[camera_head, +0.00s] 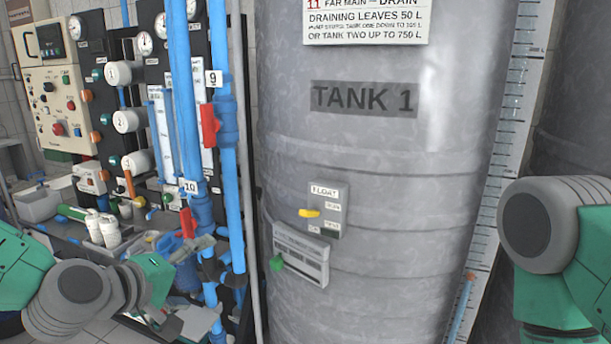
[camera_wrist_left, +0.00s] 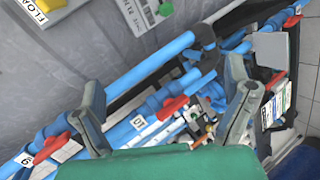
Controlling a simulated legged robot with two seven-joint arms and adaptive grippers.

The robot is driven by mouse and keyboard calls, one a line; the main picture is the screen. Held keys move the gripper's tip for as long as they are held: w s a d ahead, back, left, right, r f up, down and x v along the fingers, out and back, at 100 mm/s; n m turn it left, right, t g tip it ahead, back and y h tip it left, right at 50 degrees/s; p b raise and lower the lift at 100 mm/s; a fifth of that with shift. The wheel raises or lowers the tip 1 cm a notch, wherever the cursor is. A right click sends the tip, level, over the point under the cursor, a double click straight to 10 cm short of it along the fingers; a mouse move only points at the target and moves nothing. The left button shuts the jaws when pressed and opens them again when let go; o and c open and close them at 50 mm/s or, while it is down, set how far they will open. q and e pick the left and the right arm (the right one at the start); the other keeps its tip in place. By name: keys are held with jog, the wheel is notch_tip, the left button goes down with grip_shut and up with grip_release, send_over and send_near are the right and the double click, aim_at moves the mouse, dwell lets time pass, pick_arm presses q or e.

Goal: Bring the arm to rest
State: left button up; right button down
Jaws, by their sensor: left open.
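My left arm comes in from the left in the head view. Its gripper (camera_head: 197,285) is open in front of the blue pipes low beside the tank. In the left wrist view the two fingers of the left gripper (camera_wrist_left: 164,80) are spread wide with nothing held between them. Blue pipes and a red valve handle (camera_wrist_left: 172,107) by label 10 show behind the gap; I cannot tell how far off they are. Part of my right arm (camera_head: 553,235) shows at the right edge of the head view. Its gripper is out of view.
The large grey tank (camera_head: 400,165) fills the middle, with a float switch box (camera_head: 329,206) on it. Blue vertical pipes carry red handles at label 9 (camera_head: 209,124) and label 10 (camera_head: 187,222). A gauge panel (camera_head: 60,105) and white bottles (camera_head: 105,230) stand left.

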pick_arm(q)
jog(key=s+f+m+g+y+b, duration=0.1)
jog(key=s+f+m+g, duration=0.2)
jog(key=s+f, duration=0.65)
jog(key=s+f+m+g+y+b, duration=0.1)
jog(key=s+f+m+g, duration=0.3)
jog(key=f, duration=1)
jog(key=s+a+f+m+g+y, duration=0.1)
jog(key=s+a+f, duration=0.1)
jog(key=s, duration=0.4)
jog(key=s+a+f+m+g+y+b, duration=0.1)
jog(key=s+a+f, duration=0.2)
jog(key=s+f, duration=0.2)
jog(key=s+a+f+m+g+y, duration=0.1)
jog(key=s+a+f+g, duration=0.1)
jog(key=s, duration=0.5)
jog(key=shift+s+a+f+m, duration=0.4)
jog(key=shift+a+f, duration=0.05)
jog(key=shift+f, duration=0.35)
jog(key=shift+w, duration=0.15)
